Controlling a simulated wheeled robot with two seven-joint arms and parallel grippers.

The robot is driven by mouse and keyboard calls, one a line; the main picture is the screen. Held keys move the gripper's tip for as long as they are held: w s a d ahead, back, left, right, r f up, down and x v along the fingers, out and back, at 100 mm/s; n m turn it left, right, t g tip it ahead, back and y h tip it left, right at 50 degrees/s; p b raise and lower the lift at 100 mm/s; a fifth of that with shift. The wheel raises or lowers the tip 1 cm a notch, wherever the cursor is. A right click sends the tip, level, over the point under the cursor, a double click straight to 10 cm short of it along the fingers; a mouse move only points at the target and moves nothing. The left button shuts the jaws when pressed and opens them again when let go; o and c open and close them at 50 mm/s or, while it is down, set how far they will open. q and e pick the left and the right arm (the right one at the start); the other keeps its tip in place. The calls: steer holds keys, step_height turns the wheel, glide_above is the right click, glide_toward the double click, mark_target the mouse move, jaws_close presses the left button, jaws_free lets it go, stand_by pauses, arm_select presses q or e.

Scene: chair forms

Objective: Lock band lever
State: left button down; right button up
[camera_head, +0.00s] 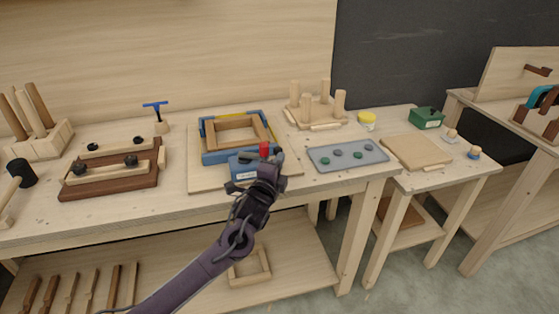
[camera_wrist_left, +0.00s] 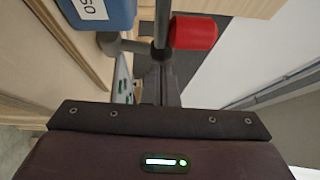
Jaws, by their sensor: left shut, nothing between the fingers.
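A wooden frame (camera_head: 237,134) lies on a board on the bench inside a blue band clamp (camera_head: 208,157). The clamp's blue body (camera_head: 243,170) with a white label is at the front; in the left wrist view this body (camera_wrist_left: 112,14) is at the top left. The band lever has a red knob (camera_head: 264,149), and the knob (camera_wrist_left: 194,33) is at upper middle in the left wrist view. My left gripper (camera_head: 274,161) is shut with nothing held, close beside the knob and lever. In the wrist view its fingers (camera_wrist_left: 160,58) are left of and below the knob; contact is unclear.
A grey tray (camera_head: 346,156) with several round pieces lies to the right. A board with upright pegs (camera_head: 316,108) stands behind it. A brown wooden jig (camera_head: 110,178) is at left. The bench's front edge runs beneath my left arm.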

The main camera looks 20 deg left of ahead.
mark_target(278, 150)
arm_select(q)
steer(key=shift+w+a+r+n+g+p, duration=0.2)
steer(key=shift+w+r+n+g+p, duration=0.25)
steer(key=shift+p, duration=0.75)
steer(key=shift+w+a+r+n+g+p, duration=0.1)
steer(key=shift+a+r+n+g+p, duration=0.15)
steer(key=shift+r+g+p, duration=0.65)
steer(key=shift+w+a+f+p, duration=0.1)
steer(key=shift+w+f+p, duration=0.15)
steer(key=shift+f+p, duration=0.35)
steer(key=shift+w+a+r, duration=0.1)
steer(key=shift+w+a, duration=0.05)
steer(key=shift+w, duration=0.1)
